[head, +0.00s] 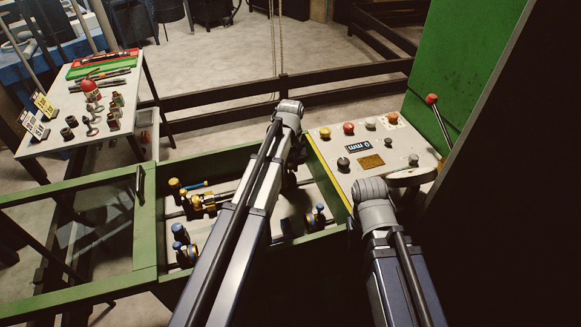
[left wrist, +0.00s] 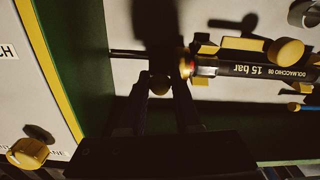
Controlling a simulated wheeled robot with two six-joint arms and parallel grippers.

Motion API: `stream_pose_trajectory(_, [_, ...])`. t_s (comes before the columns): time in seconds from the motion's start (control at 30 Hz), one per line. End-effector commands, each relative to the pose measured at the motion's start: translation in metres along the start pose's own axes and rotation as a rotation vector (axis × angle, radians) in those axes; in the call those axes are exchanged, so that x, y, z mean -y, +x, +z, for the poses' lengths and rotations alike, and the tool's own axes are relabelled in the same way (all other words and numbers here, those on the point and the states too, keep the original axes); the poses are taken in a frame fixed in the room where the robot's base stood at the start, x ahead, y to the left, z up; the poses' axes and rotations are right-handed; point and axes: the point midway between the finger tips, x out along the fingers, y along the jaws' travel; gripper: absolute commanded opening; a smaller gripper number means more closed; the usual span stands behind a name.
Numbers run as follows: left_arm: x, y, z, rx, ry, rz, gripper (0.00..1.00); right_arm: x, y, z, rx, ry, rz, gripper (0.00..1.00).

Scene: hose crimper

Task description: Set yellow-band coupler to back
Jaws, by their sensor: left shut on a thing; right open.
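The yellow-band coupler (head: 207,201) lies in the green-framed tray, left of my left arm in the head view. In the left wrist view it is a black cylinder (left wrist: 235,69) marked "15 bar", with yellow bands and knobs. In the head view my left arm hides part of the tray. My right arm is over the control panel; its gripper is hidden.
Blue-banded fittings (head: 316,217) sit in the tray (head: 150,225), some also at its left end. The control panel (head: 375,140) with buttons and a red-knobbed lever (head: 432,100) stands right. A side table (head: 60,150) holds small fittings and tools.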

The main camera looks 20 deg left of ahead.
Motion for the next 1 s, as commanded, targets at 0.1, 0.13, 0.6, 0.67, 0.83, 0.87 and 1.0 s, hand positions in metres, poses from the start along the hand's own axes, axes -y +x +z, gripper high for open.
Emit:
stream_pose_trajectory(0.1, [0.0, 0.0, 0.0, 0.0, 0.0, 0.0, 0.0, 0.0, 0.0, 0.0, 0.0, 0.0, 0.0, 0.5])
stream_pose_trajectory(0.13, [0.0, 0.0, 0.0, 0.0, 0.0, 0.0, 0.0, 0.0, 0.0, 0.0, 0.0, 0.0, 0.0, 0.5])
stream_pose_trajectory(0.6, [0.0, 0.0, 0.0, 0.0, 0.0, 0.0, 0.0, 0.0, 0.0, 0.0, 0.0, 0.0, 0.0, 0.5])
stream_pose_trajectory(0.67, [-0.001, 0.0, 0.0, 0.0, 0.0, 0.0, 0.0, 0.0, 0.0, 0.0, 0.0, 0.0, 0.0, 0.5])
stream_pose_trajectory(0.83, [-0.023, 0.0, 0.002, 0.0, 0.004, 0.001, 0.0, 0.0, 0.0, 0.0, 0.0, 0.0, 0.0, 0.5])
stream_pose_trajectory(0.87, [-0.027, 0.0, 0.003, 0.0, 0.003, 0.001, 0.0, 0.0, 0.0, 0.0, 0.0, 0.0, 0.0, 0.5])
stream_pose_trajectory(1.0, [-0.036, 0.0, 0.005, 0.001, 0.001, 0.002, 0.0, 0.0, 0.0, 0.0, 0.0, 0.0, 0.0, 0.5])
